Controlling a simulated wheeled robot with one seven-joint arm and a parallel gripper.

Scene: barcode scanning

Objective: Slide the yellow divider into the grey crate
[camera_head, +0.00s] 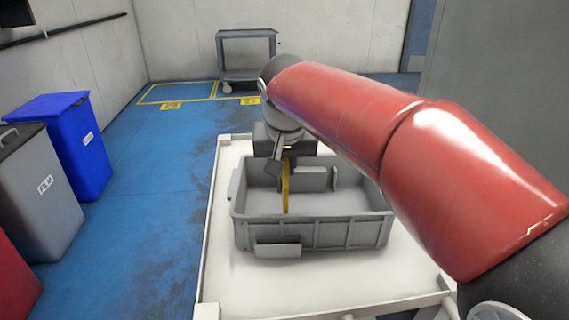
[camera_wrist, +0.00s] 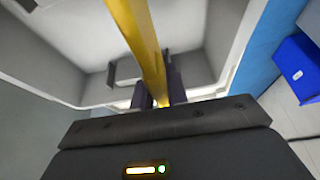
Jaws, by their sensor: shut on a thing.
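The grey crate (camera_head: 335,234) stands on a white table in the head view, and its inner walls fill much of the wrist view (camera_wrist: 60,75). The yellow divider (camera_head: 286,190) shows as a thin upright strip inside the crate's outline. In the wrist view the divider (camera_wrist: 142,40) runs from the top edge down between the two dark fingers. My gripper (camera_wrist: 160,92) is shut on the divider. In the head view my gripper (camera_head: 284,160) is over the crate, partly hidden by its own parts. I cannot tell whether the divider touches the crate floor.
The white table (camera_head: 235,285) has bare room in front of the crate. A blue bin (camera_head: 75,145) and a grey bin (camera_head: 40,195) stand on the floor at the left. A grey cart (camera_head: 246,55) stands at the back wall.

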